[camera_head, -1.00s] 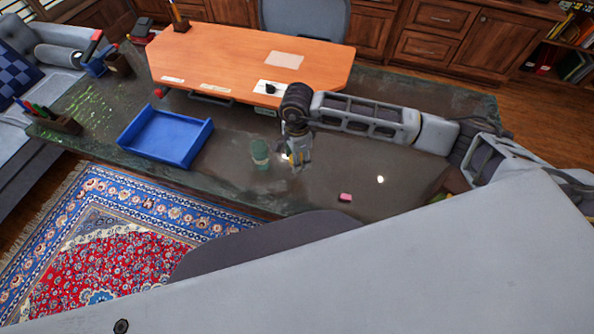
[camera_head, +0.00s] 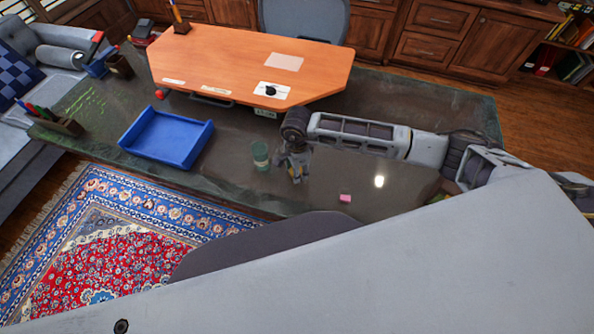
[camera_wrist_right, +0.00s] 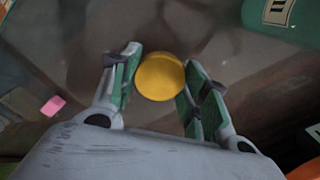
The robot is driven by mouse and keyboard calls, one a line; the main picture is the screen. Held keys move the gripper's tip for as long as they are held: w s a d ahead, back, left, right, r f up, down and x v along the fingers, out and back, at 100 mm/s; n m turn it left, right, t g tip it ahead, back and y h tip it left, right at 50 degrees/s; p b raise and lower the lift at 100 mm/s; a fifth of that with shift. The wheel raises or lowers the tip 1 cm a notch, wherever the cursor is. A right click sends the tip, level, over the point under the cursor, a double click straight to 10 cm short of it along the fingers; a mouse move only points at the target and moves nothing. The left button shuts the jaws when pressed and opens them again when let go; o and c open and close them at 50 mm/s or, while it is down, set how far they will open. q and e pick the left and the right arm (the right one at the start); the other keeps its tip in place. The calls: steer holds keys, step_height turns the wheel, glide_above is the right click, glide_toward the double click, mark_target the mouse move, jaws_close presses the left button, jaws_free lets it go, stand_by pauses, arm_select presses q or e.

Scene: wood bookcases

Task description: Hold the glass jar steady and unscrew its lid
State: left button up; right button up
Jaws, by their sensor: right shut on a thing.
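A round yellow lid (camera_wrist_right: 160,77) sits between the two green-padded fingers of my right gripper (camera_wrist_right: 163,62), which is shut on it. In the head view my right gripper (camera_head: 297,174) is low over the dark desk, pointing down, with only a trace of yellow showing at its fingers. A glass jar body under the lid cannot be made out; the lid and gripper cover that spot. A green cylinder with a pale label (camera_head: 260,156) stands just left of the gripper, and its side shows in the wrist view (camera_wrist_right: 285,20). My left gripper is not in view.
A pink block (camera_head: 345,198) lies right of the gripper on the dark desk (camera_head: 225,180). A blue tray (camera_head: 167,138) stands to the left. A raised orange wood board (camera_head: 235,62) lies behind. The desk's front edge borders a patterned rug (camera_head: 130,235).

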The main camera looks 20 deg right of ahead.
steer(key=shift+f, duration=0.85)
steer(key=shift+f, duration=0.2)
steer(key=o, duration=1.1)
steer(key=shift+o, duration=0.2)
steer(key=shift+r, duration=0.25)
step_height(320, 180, up, 12)
steer(key=b, duration=0.1)
steer(key=shift+f, duration=0.1)
